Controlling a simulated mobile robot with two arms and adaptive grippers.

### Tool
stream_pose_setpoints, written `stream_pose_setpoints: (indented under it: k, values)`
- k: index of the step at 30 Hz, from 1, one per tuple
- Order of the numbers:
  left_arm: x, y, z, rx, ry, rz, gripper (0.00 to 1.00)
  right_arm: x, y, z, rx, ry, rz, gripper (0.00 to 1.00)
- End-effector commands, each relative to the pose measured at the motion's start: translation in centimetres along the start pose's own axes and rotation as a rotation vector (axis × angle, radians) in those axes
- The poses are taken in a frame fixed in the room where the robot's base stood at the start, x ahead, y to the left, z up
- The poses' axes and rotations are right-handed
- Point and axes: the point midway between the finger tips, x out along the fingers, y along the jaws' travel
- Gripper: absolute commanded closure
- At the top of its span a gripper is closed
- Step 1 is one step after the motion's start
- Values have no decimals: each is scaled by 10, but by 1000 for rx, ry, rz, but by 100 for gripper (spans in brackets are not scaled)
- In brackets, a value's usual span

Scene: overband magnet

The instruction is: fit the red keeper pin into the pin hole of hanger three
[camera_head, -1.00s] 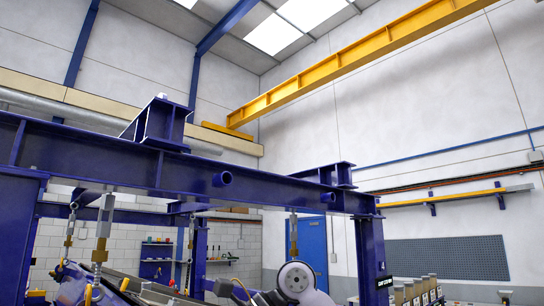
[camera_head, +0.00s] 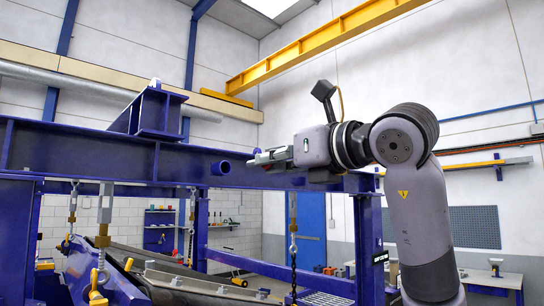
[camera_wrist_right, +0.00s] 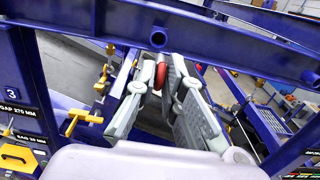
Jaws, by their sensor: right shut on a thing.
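My right gripper (camera_head: 262,158) is raised in front of the blue crossbeam (camera_head: 75,150), with its fingers pointing left. In the wrist view, my right gripper (camera_wrist_right: 160,82) is shut on the red keeper pin (camera_wrist_right: 161,70), whose red part shows between the fingers. A round blue tube stub (camera_wrist_right: 158,38) on the beam lies just beyond the fingertips, apart from them as far as I can tell. It also shows in the head view (camera_head: 222,167). Hangers with turnbuckles hang from the frame, one at left (camera_head: 104,215) and one near the middle (camera_head: 293,215). My left gripper is out of view.
A blue post (camera_wrist_right: 20,60) marked 3 stands at left in the wrist view. Yellow handles (camera_wrist_right: 80,120) stick out beside it. A conveyor (camera_head: 190,285) runs under the frame. A yellow crane beam (camera_head: 330,45) is high above. A workbench (camera_head: 490,280) stands at right.

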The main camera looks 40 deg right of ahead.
Motion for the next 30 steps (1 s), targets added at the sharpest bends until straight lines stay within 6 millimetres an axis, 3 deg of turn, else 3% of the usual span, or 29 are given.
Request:
stream_pose_setpoints:
  k: [8, 30]
  values:
    - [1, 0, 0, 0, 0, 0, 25, -2, 0, 0, 0, -7, 10, 100]
    - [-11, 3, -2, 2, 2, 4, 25, 54, 0, 0, 0, -6, 11, 100]
